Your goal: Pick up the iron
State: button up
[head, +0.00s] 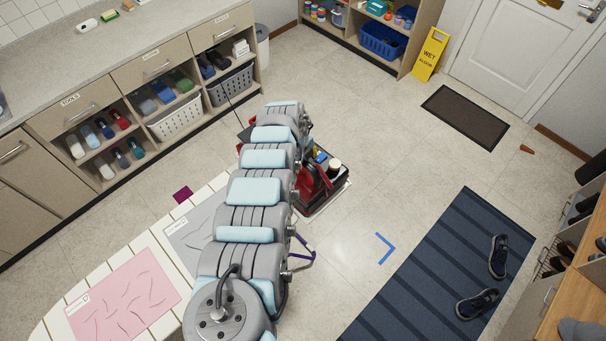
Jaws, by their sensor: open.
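I cannot make out the iron in the head view. My arm runs up the middle of the picture and hides part of the scene behind it. My gripper is not visible; the far end of the arm covers it or it is out of sight. A white slatted board (48,326) lies at the lower left, partly behind my arm. A pink cloth (125,295) and a grey cloth (190,236) lie flat on it.
A red and black caddy (325,192) with several items stands on the floor, partly behind my arm. A counter (110,55) runs along the left. A yellow wet-floor sign (430,55), dark mat (465,117), striped rug (440,260) and shoes (478,304) are right.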

jog(key=shift+f, duration=0.35)
grip_shut()
jog(key=shift+r, duration=0.2)
